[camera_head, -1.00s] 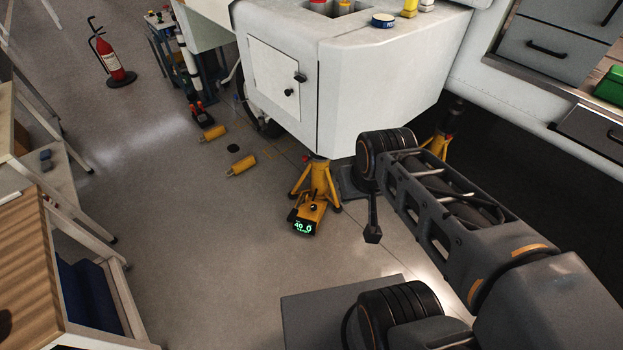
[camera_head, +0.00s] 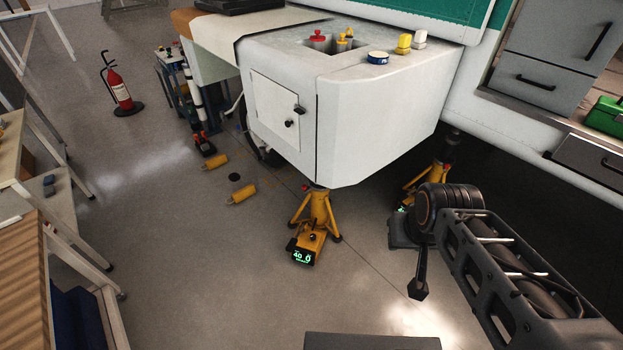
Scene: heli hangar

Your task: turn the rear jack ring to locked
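Two yellow tripod jacks stand under the white helicopter body. The nearer jack (camera_head: 320,208) is upright below the body's corner, with a yellow unit (camera_head: 309,245) with a lit green display at its foot. The farther jack (camera_head: 437,172) is deeper under the body, partly hidden by my arm. I cannot tell which is the rear one, and neither ring's setting is readable. My arm reaches in from the lower right. Its dark end, with my gripper (camera_head: 418,289), hangs right of the nearer jack, apart from it in the picture. Its finger opening does not show.
The white body (camera_head: 380,130) overhangs the jacks. Yellow cylinders (camera_head: 241,193) lie on the floor to the left. A fire extinguisher (camera_head: 119,91) stands farther back. A wooden-topped bench (camera_head: 22,262) lines the left edge.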

